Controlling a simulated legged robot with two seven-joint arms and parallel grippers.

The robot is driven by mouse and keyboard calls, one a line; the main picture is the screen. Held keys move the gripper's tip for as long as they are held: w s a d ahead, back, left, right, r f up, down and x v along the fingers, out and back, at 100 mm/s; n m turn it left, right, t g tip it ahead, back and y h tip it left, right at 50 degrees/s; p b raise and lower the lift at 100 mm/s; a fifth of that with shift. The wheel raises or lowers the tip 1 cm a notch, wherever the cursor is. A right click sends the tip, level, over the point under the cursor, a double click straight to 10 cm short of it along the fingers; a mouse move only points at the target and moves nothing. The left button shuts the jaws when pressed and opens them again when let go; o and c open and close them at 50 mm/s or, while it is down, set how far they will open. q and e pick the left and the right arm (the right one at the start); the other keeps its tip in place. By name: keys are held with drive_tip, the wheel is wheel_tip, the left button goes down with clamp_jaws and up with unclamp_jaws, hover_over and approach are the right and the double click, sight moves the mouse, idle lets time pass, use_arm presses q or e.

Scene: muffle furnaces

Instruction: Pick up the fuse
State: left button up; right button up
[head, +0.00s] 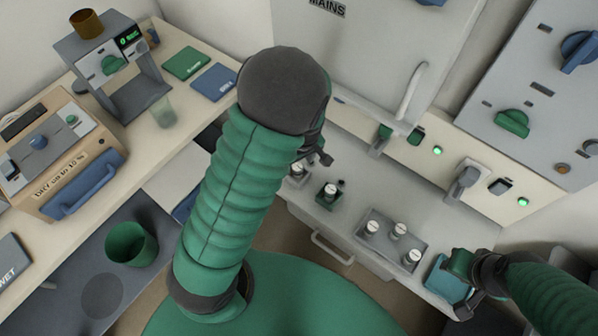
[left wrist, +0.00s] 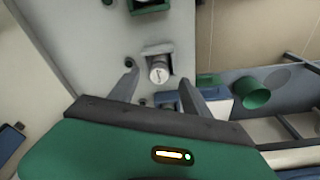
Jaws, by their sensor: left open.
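A white cylindrical fuse with a dark mark on its end (left wrist: 158,70) sits in a grey holder on the pale counter. In the left wrist view it lies between and just beyond the fingers of my left gripper (left wrist: 157,93), which is open and empty. A white fuse, apparently the same one, shows in the head view (head: 298,169) beside my left gripper (head: 318,157), whose fingers are partly hidden by my arm. Another fuse stands in a green holder (head: 328,193). My right gripper (head: 466,287) is at the lower right; its finger opening is unclear.
A grey tray (head: 384,214) holds three more white-topped fuses. A teal object (head: 445,280) is beside my right gripper. A large panel door with a handle (head: 412,92) rises behind the counter. A green cup (head: 131,244) stands on the left bench.

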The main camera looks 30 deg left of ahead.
sight(298, 167)
use_arm(q)
wheel_tip(298, 167, down, 4)
drive_tip(key=shift+w+a+f+b, duration=0.1)
drive_tip(key=shift+w+b, duration=0.05)
drive_tip(key=shift+b, duration=0.15)
drive_tip(key=shift+w+a+f, duration=0.15)
drive_tip(key=shift+a, duration=0.2)
drive_tip(key=c, duration=0.3)
drive_tip(key=shift+d, duration=0.25)
drive_tip(key=c, duration=0.7)
drive_tip(key=shift+a, duration=0.1)
clamp_jaws()
